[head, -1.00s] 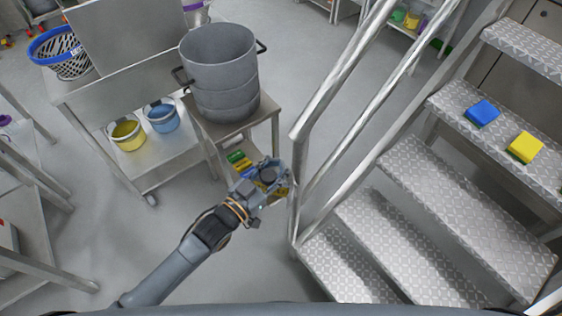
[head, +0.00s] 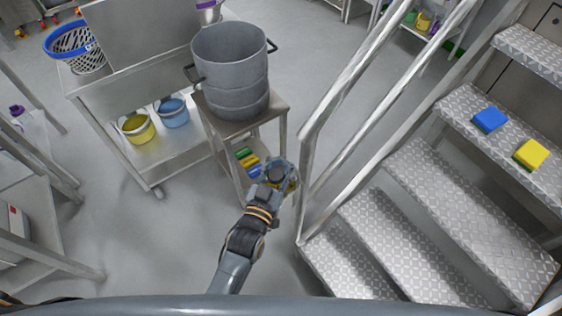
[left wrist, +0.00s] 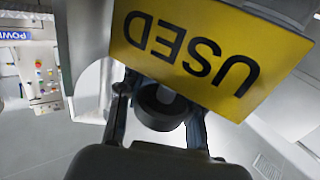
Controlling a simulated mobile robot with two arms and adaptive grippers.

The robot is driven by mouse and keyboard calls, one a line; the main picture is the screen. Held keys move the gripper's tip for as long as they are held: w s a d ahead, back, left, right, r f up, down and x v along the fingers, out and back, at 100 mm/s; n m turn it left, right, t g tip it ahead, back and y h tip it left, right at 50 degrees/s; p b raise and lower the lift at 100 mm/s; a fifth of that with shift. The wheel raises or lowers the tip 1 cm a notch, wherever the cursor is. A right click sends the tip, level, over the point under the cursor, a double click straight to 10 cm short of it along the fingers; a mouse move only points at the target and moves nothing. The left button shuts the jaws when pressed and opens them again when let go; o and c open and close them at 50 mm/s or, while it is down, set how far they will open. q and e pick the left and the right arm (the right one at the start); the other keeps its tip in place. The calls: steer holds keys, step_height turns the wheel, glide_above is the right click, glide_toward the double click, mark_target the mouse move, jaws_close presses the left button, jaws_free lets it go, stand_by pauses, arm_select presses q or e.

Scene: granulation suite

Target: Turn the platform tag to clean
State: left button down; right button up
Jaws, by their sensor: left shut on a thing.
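The platform tag (left wrist: 190,45) is a yellow plate with the black word USED, upside down in the left wrist view. It fills the upper right of that view, just beyond my left gripper (left wrist: 160,105). The fingers are shut on a part of the tag, with a dark round piece between them. In the head view my left gripper (head: 279,178) is beside the stair handrail post, and a sliver of yellow shows at its right side. Most of the tag is hidden there by the gripper. My right gripper is not in view.
Metal platform stairs (head: 400,240) with a handrail (head: 345,95) stand close on the right. A blue sponge (head: 489,120) and a yellow sponge (head: 531,154) lie on a step. A grey pot (head: 232,80) stands on a small table. Open floor lies left of my arm.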

arm_select(q)
steer(key=c, duration=1.1)
jaws_free()
steer(key=shift+c, duration=0.2)
steer(key=shift+s, duration=0.1)
steer(key=v, duration=1.2)
steer(key=shift+r, duration=0.1)
